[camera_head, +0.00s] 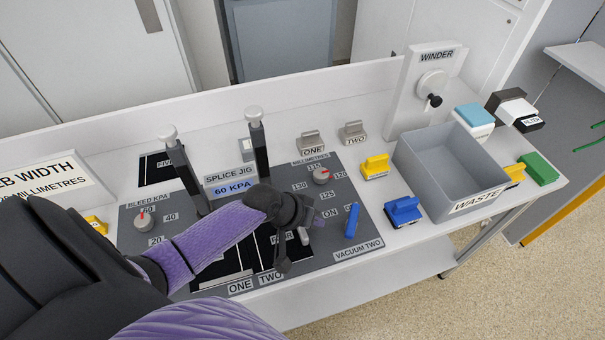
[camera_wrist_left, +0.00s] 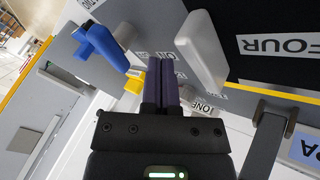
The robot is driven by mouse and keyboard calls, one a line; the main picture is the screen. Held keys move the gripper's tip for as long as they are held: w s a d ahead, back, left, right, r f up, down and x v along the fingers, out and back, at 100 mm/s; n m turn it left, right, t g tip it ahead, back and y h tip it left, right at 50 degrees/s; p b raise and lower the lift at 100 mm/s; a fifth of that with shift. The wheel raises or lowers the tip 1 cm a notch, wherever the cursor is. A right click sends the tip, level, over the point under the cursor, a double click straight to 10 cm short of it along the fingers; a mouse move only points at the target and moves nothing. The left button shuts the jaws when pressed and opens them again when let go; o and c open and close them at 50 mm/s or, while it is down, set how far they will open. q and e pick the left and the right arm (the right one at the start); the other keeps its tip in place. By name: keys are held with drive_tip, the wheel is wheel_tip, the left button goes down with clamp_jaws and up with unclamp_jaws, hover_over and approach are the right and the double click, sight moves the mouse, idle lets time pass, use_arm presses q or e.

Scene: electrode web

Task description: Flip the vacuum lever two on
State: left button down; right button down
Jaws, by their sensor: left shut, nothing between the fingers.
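The vacuum two lever is a blue lever (camera_head: 352,220) on the grey panel, beside the VACUUM TWO label (camera_head: 358,249). It also shows at the upper left in the left wrist view (camera_wrist_left: 103,45). My left gripper (camera_head: 318,218) is shut and empty, just left of the blue lever in the head view and apart from it. Its dark purple fingers (camera_wrist_left: 163,85) are pressed together in the wrist view, between the blue lever and a pale grey lever (camera_wrist_left: 203,48). The lettering by the blue lever is partly hidden.
Two tall dark clamp posts (camera_head: 260,145) with grey knobs rise behind my left forearm. A grey WASTE bin (camera_head: 450,165), a blue-handled block (camera_head: 403,211) and a yellow one (camera_head: 375,167) stand to the right. A round knob (camera_head: 321,175) sits behind the lever.

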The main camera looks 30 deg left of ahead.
sight(352, 224)
use_arm(q)
drive_tip(key=shift+w+d+f+p, duration=0.1)
drive_tip(key=shift+w+d, duration=0.15)
drive_tip(key=shift+d, duration=0.4)
drive_tip(key=shift+w+d+f+p, duration=0.1)
drive_tip(key=shift+w+d, duration=0.15)
drive_tip(key=shift+d, duration=0.45)
drive_tip(key=shift+w+d+p, duration=0.1)
drive_tip(key=shift+w+d, duration=0.15)
drive_tip(key=shift+d, duration=0.4)
drive_tip(key=shift+r+p, duration=0.1)
drive_tip(key=shift+p, duration=0.3)
drive_tip(key=shift+s+d+n+y, duration=0.1)
drive_tip(key=shift+d+n+y, duration=0.05)
drive_tip(key=shift+n+y, duration=0.15)
